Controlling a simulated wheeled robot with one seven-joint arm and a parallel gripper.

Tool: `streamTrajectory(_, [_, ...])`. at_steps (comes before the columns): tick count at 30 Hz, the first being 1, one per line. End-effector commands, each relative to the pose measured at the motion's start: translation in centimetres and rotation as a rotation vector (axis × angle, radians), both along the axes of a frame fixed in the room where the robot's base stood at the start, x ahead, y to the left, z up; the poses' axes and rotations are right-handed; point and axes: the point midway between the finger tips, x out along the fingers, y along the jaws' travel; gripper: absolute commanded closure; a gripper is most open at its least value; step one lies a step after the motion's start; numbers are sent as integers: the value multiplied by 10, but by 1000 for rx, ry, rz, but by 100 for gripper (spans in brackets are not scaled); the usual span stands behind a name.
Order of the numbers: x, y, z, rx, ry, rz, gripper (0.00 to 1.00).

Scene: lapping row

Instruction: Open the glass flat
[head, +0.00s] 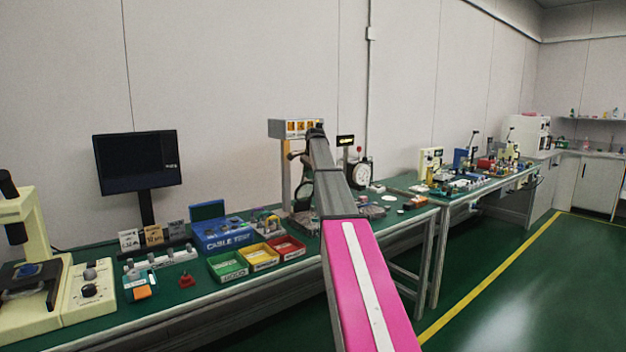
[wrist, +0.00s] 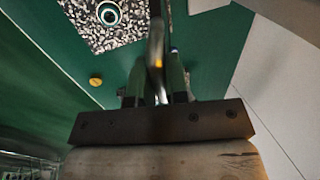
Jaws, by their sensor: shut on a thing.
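In the wrist view my gripper (wrist: 155,92) is shut on a thin grey metal bar or handle (wrist: 156,48) that runs away from me between the fingers. The fingers hide part of it. A speckled granite-like plate (wrist: 128,28) with a dark-ringed round part (wrist: 109,13) lies beyond, left of the handle. I cannot make out a glass flat as such in either view. In the head view my arm reaches to a stand with a pale, orange-marked top box (head: 297,128); the arm hides much of it and the gripper.
A small yellow knob (wrist: 96,80) lies left of the gripper. On the green bench are a monitor (head: 138,162), a blue cable tester box (head: 221,234), green (head: 228,266), yellow (head: 259,257) and red (head: 287,248) bins, and a dial gauge (head: 361,173) right of my arm.

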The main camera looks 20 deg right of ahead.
Motion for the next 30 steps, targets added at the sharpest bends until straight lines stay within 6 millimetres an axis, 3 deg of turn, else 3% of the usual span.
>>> streamTrajectory(7, [14, 6, 3, 3, -1, 6, 100])
streamTrajectory(22, [16, 8, 3, 3, -2, 7, 100])
streamTrajectory(23, [16, 8, 3, 3, -2, 7, 76])
streamTrajectory(24, [16, 8, 3, 3, -2, 7, 63])
streamTrajectory(30, [16, 7, 3, 1, -2, 4, 60])
